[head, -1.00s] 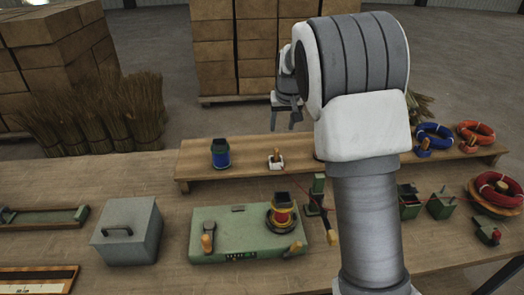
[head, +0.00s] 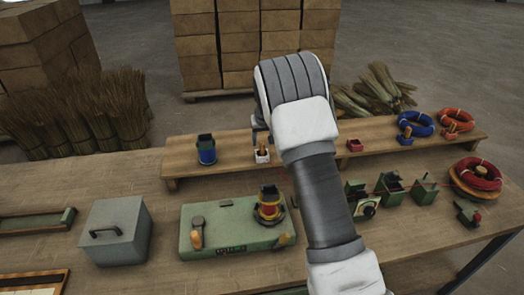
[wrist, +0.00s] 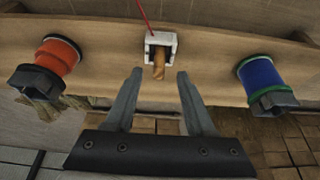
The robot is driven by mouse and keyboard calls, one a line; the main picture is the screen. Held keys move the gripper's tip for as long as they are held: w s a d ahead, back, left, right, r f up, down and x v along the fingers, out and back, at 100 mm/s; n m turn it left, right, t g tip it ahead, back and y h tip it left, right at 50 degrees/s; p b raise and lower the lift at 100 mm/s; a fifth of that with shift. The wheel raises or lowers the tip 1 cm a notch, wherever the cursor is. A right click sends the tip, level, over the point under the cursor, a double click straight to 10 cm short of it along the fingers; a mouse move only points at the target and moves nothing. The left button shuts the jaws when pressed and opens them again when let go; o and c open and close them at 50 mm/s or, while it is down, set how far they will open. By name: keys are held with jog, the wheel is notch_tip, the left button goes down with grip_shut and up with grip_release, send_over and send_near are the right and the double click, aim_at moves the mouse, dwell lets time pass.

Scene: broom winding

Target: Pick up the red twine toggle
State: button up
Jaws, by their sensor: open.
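The wooden toggle (wrist: 159,68) stands in a small white holder (wrist: 160,43) on the raised shelf, with a thin red twine (wrist: 145,14) running up from it in the wrist view. In the head view the toggle (head: 262,142) and holder (head: 262,156) sit right of the blue spool, just below my wrist. My gripper (wrist: 160,73) is open, its two fingers pointing at the holder, one on each side of the toggle's end in the picture. I cannot tell how much depth separates them. In the head view my arm hides most of the gripper.
A blue spool (wrist: 261,80) and a red spool (wrist: 54,60) flank the holder on the shelf (head: 230,152). A green machine (head: 220,228) with a wound spool (head: 268,207) stands in front. Blue (head: 415,123) and orange (head: 457,119) rings lie at the shelf's right.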

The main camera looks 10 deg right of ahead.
aim_at(262, 144)
jog(key=shift+p+x, duration=0.3)
jog(key=shift+x, duration=2)
jog(key=shift+w+d, duration=0.1)
grip_shut()
